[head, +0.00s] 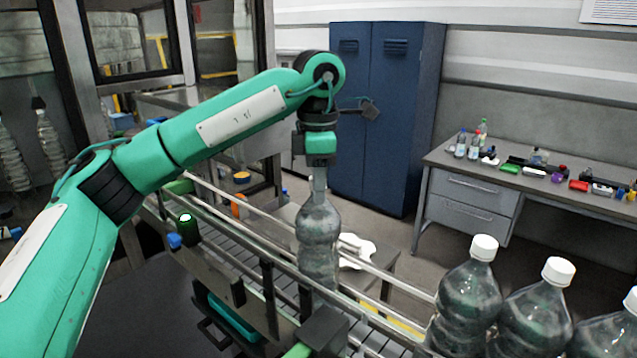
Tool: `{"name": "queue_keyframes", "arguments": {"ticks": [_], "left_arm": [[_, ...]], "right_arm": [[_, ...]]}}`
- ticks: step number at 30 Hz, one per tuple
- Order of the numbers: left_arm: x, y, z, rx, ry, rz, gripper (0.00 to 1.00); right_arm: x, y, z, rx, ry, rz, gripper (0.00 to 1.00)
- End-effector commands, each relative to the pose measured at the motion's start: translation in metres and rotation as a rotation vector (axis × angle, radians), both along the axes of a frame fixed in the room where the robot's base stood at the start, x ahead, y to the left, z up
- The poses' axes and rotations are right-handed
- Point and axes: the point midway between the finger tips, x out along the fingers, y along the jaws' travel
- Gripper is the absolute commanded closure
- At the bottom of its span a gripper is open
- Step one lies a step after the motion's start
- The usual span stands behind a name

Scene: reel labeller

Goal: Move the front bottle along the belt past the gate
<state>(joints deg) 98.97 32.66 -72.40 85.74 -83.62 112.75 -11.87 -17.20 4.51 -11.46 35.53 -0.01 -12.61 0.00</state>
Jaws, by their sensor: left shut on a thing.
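My left gripper (319,182) points down and is shut on the top of a clear, ribbed bottle (318,240). The gripper hides the bottle's cap. This bottle stands upright on the belt (225,237), between the guide rails, apart from the other bottles. Three clear bottles with white caps stand at the lower right: a nearer one in the row (467,305), a middle one (535,318) and one cut by the right edge (608,335). I cannot tell for certain which part is the gate. My right gripper is not in view.
A dark block (323,332) sits at the belt's near side, just below the held bottle. Metal rails (385,275) run along the belt. A grey desk (470,190) with small items and a blue locker (385,120) stand behind.

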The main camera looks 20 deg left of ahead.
Motion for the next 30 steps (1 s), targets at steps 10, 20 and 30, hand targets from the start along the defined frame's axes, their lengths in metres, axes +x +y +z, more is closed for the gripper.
{"name": "queue_keyframes", "arguments": {"ticks": [10,20,30], "left_arm": [[0.0,-0.001,-0.003,-0.001,0.001,0.0,0.68],[0.0,0.0,-0.004,0.0,0.001,0.0,0.47],[0.001,-0.001,0.026,-0.001,-0.004,0.0,0.47]], "right_arm": [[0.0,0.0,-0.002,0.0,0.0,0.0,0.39],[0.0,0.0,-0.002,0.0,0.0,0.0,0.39],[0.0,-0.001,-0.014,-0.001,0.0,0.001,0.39]]}}
